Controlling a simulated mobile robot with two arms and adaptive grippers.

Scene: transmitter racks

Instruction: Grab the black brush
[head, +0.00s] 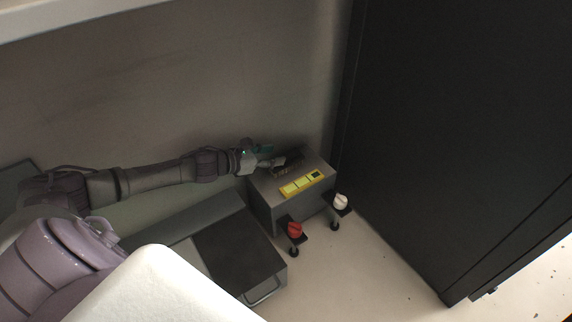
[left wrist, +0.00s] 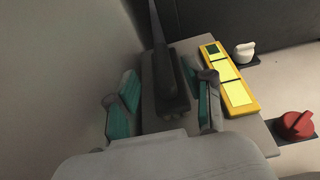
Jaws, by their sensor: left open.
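The black brush (left wrist: 168,75) lies on top of a small grey box (left wrist: 150,114), with its narrow end pointing away in the left wrist view. In the head view the brush (head: 289,159) is small and dark near the back of the box. My left gripper (left wrist: 163,103) is open, with one green-padded finger on each side of the brush. In the head view my left gripper (head: 268,162) reaches in over the box's left side. I cannot tell whether the fingers touch the brush. My right gripper is not in view.
A yellow strip (head: 301,185) with square panels lies beside the brush. A red knob (head: 295,229) and a white knob (head: 341,202) stand off the box's front. A dark cabinet (head: 440,130) rises at the right; a wall (head: 150,90) stands behind.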

